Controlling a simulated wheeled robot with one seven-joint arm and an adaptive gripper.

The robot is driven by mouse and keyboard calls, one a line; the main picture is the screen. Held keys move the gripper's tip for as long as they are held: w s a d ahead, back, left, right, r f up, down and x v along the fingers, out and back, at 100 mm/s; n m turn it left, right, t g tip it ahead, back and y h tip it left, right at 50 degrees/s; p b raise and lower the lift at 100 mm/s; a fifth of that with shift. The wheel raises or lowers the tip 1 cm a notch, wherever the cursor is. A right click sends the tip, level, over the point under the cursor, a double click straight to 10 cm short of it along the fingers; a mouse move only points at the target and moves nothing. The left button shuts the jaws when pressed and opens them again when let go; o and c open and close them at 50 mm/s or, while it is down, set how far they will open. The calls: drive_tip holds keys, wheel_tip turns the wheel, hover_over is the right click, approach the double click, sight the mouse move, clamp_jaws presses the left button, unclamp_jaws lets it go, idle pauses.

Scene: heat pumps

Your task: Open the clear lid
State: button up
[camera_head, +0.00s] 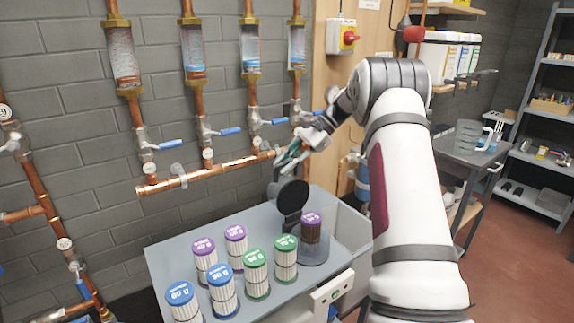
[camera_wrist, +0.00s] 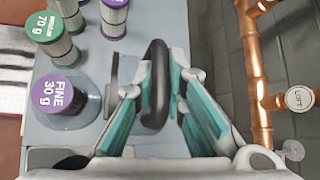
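A clear cylinder (camera_head: 325,249) stands at the right end of the grey bench top, around a dark filter with a purple cap (camera_head: 311,218). It also shows in the wrist view (camera_wrist: 85,108), where the cap reads FINE 30 g. A black round disc (camera_head: 290,196) stands upright just behind and left of it; I cannot tell whether it belongs to a clear lid. My gripper (camera_head: 284,163) is at the disc's upper edge. In the wrist view the disc (camera_wrist: 157,85) is edge-on between my teal-padded fingers (camera_wrist: 160,72); whether both pads press on it is unclear.
Several white filters with purple, green and blue caps (camera_head: 256,272) stand left of the cylinder on the bench (camera_head: 160,252). Copper pipes with blue-handled valves (camera_head: 215,172) run along the wall close behind my gripper. A grey cart with a jug (camera_head: 472,135) stands to the right.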

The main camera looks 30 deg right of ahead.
drive_tip(key=o, duration=0.3)
drive_tip(key=v, duration=1.2)
